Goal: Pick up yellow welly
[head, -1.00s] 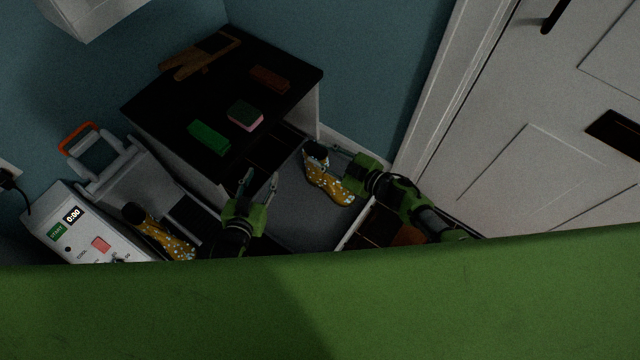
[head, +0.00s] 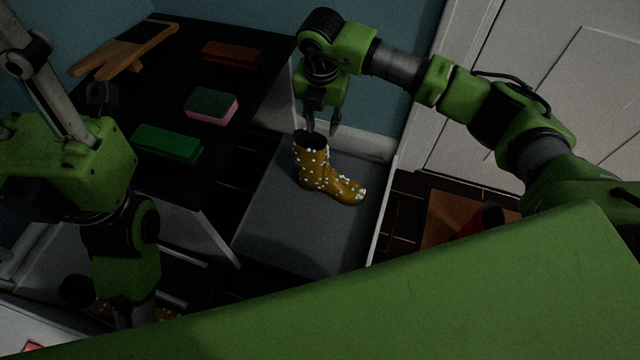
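A yellow welly with pale spots (head: 325,178) stands upright on a grey mat (head: 290,225), its dark opening up and its toe to the right. My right gripper (head: 322,127) points down just above the welly's opening. Its fingers are apart with nothing between them; whether one touches the rim is unclear. A second yellow spotted welly (head: 165,314) shows in part at the lower left, mostly hidden by my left arm. My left gripper (head: 124,316) points down over it, its fingertips too dark and hidden to read.
A black-topped cabinet (head: 225,155) holds a green brush or block (head: 167,144), a green and pink sponge (head: 211,105), a brown block (head: 231,53) and a wooden boot jack (head: 125,50). A white door (head: 550,110) stands right. Bare mat lies around the welly.

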